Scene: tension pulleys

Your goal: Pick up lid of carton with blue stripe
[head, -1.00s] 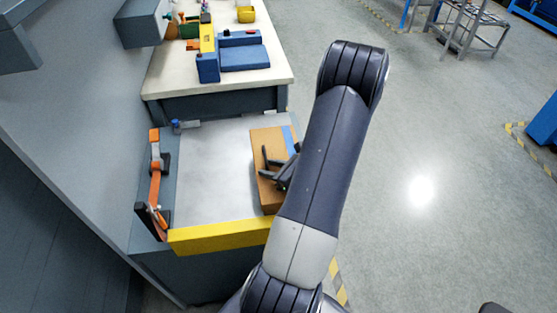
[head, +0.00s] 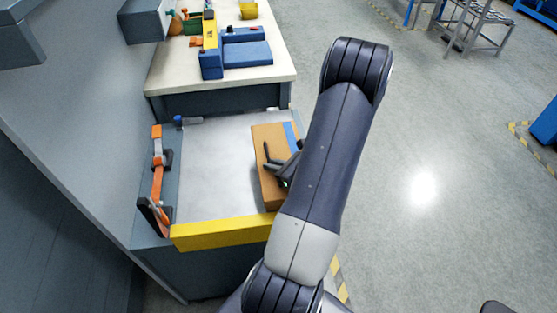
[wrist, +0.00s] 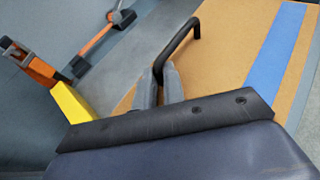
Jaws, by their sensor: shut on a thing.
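The carton (head: 264,138) is brown with a blue stripe and stands at the right side of the grey work surface. Its lid (wrist: 235,45) fills much of the wrist view, with the blue stripe (wrist: 275,48) to the right. A black bar handle (wrist: 180,42) rises from the lid. My gripper (wrist: 160,75) is at the handle, its two grey fingers close together and shut on it. In the head view my gripper (head: 279,168) is over the carton, and my arm hides the carton's right part. I cannot tell whether the lid is apart from the carton.
A yellow bar (head: 220,234) edges the front of the work surface. An orange and black clamp-like device (head: 157,180) stands along its left edge. A bench (head: 180,75) with blue and yellow equipment is behind. The middle of the surface (head: 215,165) is clear.

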